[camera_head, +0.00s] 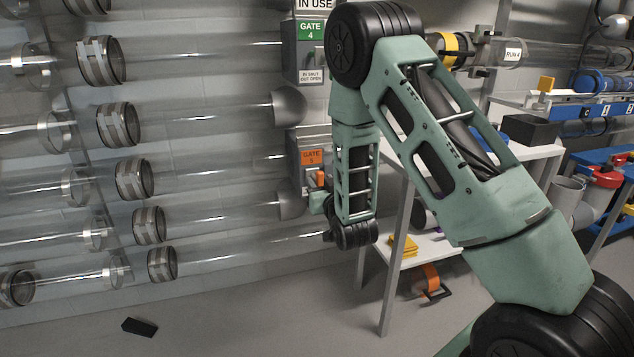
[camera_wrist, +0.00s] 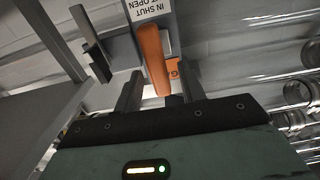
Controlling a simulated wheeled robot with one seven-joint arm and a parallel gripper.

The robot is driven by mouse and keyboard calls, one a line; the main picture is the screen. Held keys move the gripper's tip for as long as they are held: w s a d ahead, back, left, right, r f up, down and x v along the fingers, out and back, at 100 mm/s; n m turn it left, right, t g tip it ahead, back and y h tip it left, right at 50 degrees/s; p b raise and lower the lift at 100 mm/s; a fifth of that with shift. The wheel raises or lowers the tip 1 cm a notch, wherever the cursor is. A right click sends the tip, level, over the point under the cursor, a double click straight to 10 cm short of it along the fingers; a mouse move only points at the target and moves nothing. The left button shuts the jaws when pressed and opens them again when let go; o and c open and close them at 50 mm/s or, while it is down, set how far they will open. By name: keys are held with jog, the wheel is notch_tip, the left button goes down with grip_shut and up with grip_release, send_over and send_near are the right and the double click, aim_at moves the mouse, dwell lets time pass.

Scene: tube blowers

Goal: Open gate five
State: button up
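The gate five box carries an orange label (camera_head: 311,157) on the tube wall, below the green gate 4 label. An orange handle (camera_head: 320,178) sticks out just below the gate five label. In the wrist view the orange handle (camera_wrist: 152,58) stands between my two dark fingers, with an orange label (camera_wrist: 173,68) partly behind it. My gripper (camera_wrist: 160,92) is open around the handle, with gaps visible on both sides. In the head view my forearm and wrist partly hide my gripper (camera_head: 318,203), which is at the gate five box.
Clear horizontal tubes (camera_head: 215,162) run left from the gates. A white table (camera_head: 395,215) stands close to the right of my wrist, with yellow items (camera_head: 404,246) on its lower shelf. A small black block (camera_head: 140,327) lies on the otherwise clear floor at left.

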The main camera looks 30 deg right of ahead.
jog(key=shift+b+x, duration=0.3)
jog(key=shift+x, duration=1.75)
